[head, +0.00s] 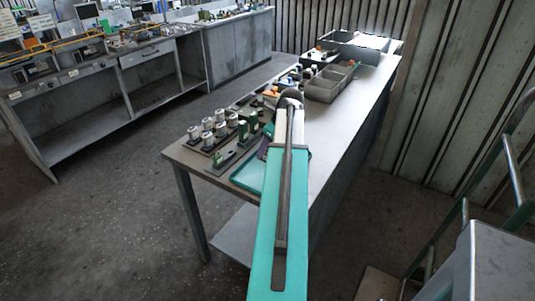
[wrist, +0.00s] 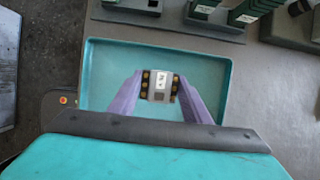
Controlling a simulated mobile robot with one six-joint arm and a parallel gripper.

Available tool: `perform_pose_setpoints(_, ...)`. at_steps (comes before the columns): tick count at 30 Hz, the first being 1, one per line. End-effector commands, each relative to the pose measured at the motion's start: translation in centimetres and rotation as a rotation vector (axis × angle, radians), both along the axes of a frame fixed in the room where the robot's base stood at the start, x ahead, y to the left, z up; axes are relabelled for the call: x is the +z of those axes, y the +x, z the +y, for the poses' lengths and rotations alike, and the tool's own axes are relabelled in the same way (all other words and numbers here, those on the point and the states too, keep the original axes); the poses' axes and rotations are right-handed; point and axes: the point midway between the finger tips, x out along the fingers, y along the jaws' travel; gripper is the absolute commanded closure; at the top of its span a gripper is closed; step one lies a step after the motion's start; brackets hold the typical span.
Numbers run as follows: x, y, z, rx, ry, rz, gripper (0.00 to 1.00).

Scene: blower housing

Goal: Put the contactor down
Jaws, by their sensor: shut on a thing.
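The contactor (wrist: 159,87) is a small pale block with a white label and dark, brass-dotted sides. It shows in the wrist view between the two purple fingers of my gripper (wrist: 160,92), which is shut on it. Below it in that view is a shallow teal tray (wrist: 215,58). I cannot tell whether the contactor touches the tray floor or hangs above it. In the head view the tray (head: 247,176) lies near the table's front end, partly behind my arm. My arm hides the contactor there.
The grey table (head: 325,140) carries a rack of white cylindrical parts (head: 208,135) and green parts (head: 243,130) left of the tray. Grey bins (head: 325,88) stand farther back. A box with an orange button (wrist: 63,100) shows beside the tray. The table's right side is bare.

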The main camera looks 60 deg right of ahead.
Motion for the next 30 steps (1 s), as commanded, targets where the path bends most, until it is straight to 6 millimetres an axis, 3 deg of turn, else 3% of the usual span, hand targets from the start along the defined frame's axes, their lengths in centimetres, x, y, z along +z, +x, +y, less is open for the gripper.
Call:
perform_pose_setpoints(10,-3.0,-0.1,0.1,0.0,0.002,0.001,0.76)
perform_pose_setpoints(26,-3.7,-0.1,0.1,-0.001,0.0,0.0,0.76)
perform_pose_setpoints(27,-3.7,-0.1,0.1,-0.001,0.0,0.001,0.55)
perform_pose_setpoints(30,-3.7,-0.1,0.1,-0.001,0.0,0.001,0.38)
